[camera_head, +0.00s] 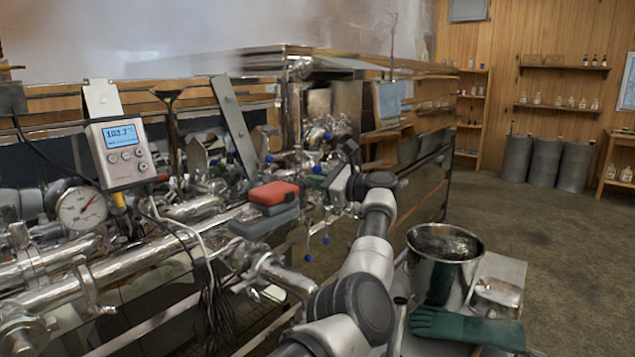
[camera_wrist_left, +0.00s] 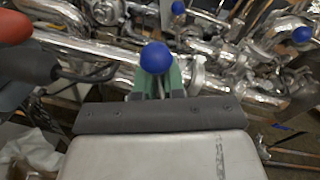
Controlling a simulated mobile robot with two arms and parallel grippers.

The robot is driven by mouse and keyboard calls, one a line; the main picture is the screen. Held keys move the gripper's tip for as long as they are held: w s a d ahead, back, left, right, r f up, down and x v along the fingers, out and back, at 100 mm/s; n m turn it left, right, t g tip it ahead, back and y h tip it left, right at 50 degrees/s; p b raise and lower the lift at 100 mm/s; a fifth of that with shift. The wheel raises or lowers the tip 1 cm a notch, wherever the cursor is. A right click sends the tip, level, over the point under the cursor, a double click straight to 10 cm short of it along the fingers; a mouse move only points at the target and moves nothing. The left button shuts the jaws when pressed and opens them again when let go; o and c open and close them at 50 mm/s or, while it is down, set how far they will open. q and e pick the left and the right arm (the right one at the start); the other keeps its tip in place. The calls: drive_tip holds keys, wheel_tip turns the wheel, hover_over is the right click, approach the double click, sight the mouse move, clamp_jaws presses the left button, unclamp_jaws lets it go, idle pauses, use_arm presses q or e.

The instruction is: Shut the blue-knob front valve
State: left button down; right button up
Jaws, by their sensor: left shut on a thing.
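In the left wrist view, a round blue knob (camera_wrist_left: 155,57) sits on a thin metal stem. My left gripper (camera_wrist_left: 158,82) is shut around this stem, with green pads on both sides just below the knob. In the head view my left gripper (camera_head: 322,180) reaches into the pipework, and a blue knob (camera_head: 317,168) shows at its fingertips. The valve body under the stem is mostly hidden by the gripper. My right gripper is in neither view.
Other blue knobs (camera_head: 328,136) (camera_wrist_left: 303,34) stand close by. A red-topped grey object (camera_head: 274,192) is just left of the gripper. Shiny pipes, a gauge (camera_head: 81,207) and a display (camera_head: 122,152) fill the left. A steel pot (camera_head: 444,262) and green glove (camera_head: 465,328) lie right.

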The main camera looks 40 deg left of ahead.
use_arm(q)
drive_tip(key=c, duration=1.2)
unclamp_jaws()
drive_tip(key=shift+a+r, duration=0.15)
drive_tip(key=shift+r, duration=0.1)
drive_tip(key=shift+o, duration=0.4)
drive_tip(key=shift+s, duration=0.25)
drive_tip(key=b+v, duration=0.3)
drive_tip(key=v, duration=0.8)
drive_tip(key=shift+r, duration=0.1)
drive_tip(key=shift+c, duration=0.3)
